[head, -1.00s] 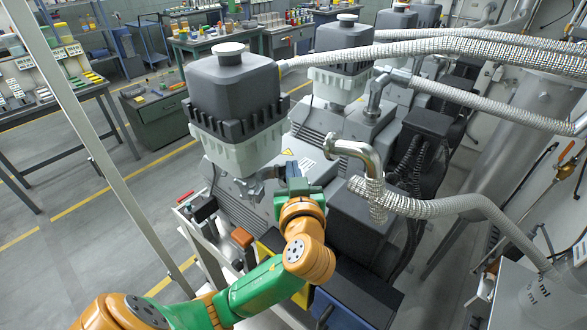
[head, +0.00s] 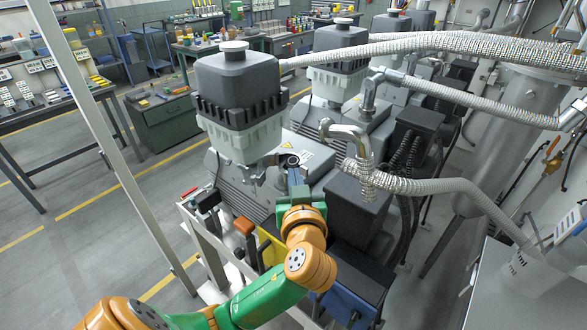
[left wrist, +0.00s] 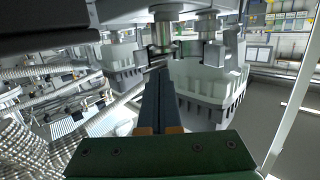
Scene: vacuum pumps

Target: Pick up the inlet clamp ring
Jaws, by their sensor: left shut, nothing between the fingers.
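A small dark ring (head: 291,160), seemingly the inlet clamp ring, sits on top of the nearest pump (head: 235,172), beside the white-and-grey canister (head: 238,100). My left gripper (head: 294,172) is just in front of it, fingers pointing at it, shut and empty. In the left wrist view the shut fingers (left wrist: 158,75) end close to a round metal fitting (left wrist: 163,38) with a dark band (left wrist: 160,52). I cannot tell whether the fingertips touch it, and part of the ring is hidden. My right gripper is not in view.
A bent metal elbow (head: 345,131) on a braided hose (head: 430,187) hangs right of the gripper. A dark box (head: 355,205) stands on the right of the pump. More pumps stand behind. A white frame post (head: 100,140) is at left, with open floor beyond.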

